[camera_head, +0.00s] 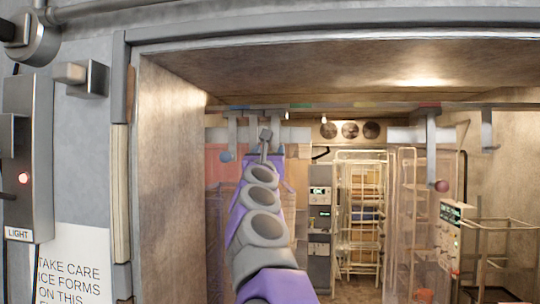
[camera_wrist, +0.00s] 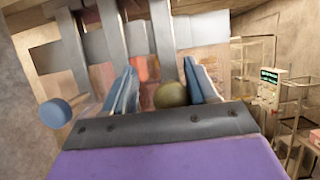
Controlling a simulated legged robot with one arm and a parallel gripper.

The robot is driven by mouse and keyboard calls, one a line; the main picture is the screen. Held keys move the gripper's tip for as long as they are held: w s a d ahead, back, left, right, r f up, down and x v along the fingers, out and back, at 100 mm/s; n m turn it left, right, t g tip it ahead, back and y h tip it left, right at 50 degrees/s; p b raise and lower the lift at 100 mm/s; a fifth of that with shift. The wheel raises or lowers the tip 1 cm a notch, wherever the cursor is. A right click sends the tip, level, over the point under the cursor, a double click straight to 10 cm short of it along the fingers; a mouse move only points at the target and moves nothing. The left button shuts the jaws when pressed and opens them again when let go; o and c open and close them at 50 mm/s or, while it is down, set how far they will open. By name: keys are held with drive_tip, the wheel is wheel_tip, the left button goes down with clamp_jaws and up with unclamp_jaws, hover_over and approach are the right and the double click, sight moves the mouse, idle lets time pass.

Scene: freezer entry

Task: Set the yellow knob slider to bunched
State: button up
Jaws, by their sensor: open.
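The yellow knob (camera_wrist: 172,95) is a dull yellow ball at the lower end of a grey hanger bar (camera_wrist: 163,40). In the wrist view it shows between the two fingers of my gripper (camera_wrist: 160,68), nearer the right finger. The gripper is open, and I cannot tell whether a finger touches the knob. In the head view my arm reaches up to the overhead rail (camera_head: 370,107) and hides the yellow knob. A blue knob (camera_head: 226,156) hangs left of my gripper; it also shows in the wrist view (camera_wrist: 55,113).
A red knob (camera_head: 441,186) hangs farther right on the rail, with clear strip curtains (camera_head: 405,220) below. The doorway wall (camera_head: 172,180) stands at left. Behind are a wire rack (camera_head: 360,215) and a control box (camera_head: 452,240).

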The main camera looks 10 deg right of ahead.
drive_tip(key=shift+w+d+f, duration=0.1)
drive_tip(key=shift+d+f, duration=0.05)
drive_tip(key=shift+d, duration=0.1)
drive_tip(key=shift+s+a+f+b, duration=0.1)
drive_tip(key=shift+s+f+b, duration=0.25)
drive_tip(key=shift+b, duration=0.25)
drive_tip(key=b+v, duration=1)
drive_tip(key=v, duration=0.6)
drive_tip(key=shift+s+a+b, duration=0.25)
drive_tip(key=shift+a+b, duration=0.05)
drive_tip(key=shift+b, duration=0.1)
drive_tip(key=shift+r, duration=0.1)
